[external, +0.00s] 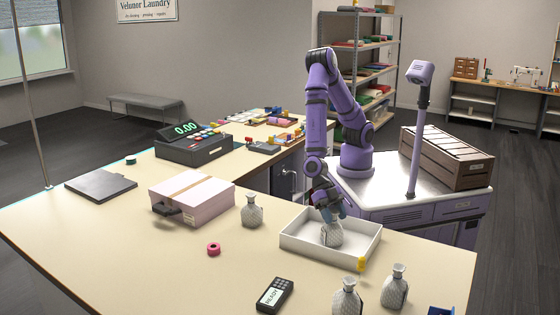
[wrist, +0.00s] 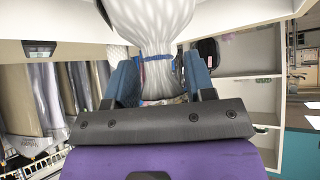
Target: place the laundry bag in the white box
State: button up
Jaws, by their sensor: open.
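The white box (external: 300,251) is a shallow open tray on the counter, below my arm. A grey-white patterned laundry bag (external: 332,236) is inside its walls and looks upright; whether its base touches the floor is hard to tell. My gripper (external: 329,208) is over the box at the bag's neck, pointing down. In the wrist view the blue fingers of my gripper (wrist: 157,76) are apart, on either side of the gathered neck of the bag (wrist: 163,35). The jaws are open; the exact gap to the neck is partly hidden.
Similar bags stand left of the box (external: 252,212) and at the front (external: 347,300), (external: 395,287). A pink carton (external: 190,200), a pink tape roll (external: 214,249), a black handheld terminal (external: 274,295) and a yellow item (external: 361,264) sit around the box.

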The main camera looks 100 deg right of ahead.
jog(key=v, duration=1.1)
jog(key=shift+d, duration=0.15)
jog(key=w+d+r+m+t, duration=0.5)
jog(key=w+d+r+t, duration=0.3)
jog(key=w+d+r, duration=0.2)
jog(key=d+r+m+t+h, duration=0.25)
jog(key=d+r, duration=0.25)
jog(key=d, duration=0.4)
jog(key=d+r+m+t+h, duration=0.2)
jog(key=d+r+m+h, duration=0.2)
jog(key=d, duration=0.5)
jog(key=s+d+r+m+g+h, duration=0.2)
jog(key=s+d+m+h, duration=0.35)
jog(key=s+d, duration=0.7)
jog(key=s+d+f+m+g+y, duration=0.1)
jog(key=s+d+m+g+y, duration=0.2)
jog(key=s, duration=0.8)
jog(key=shift+f+m, duration=0.2)
jog(key=shift+m, duration=0.3)
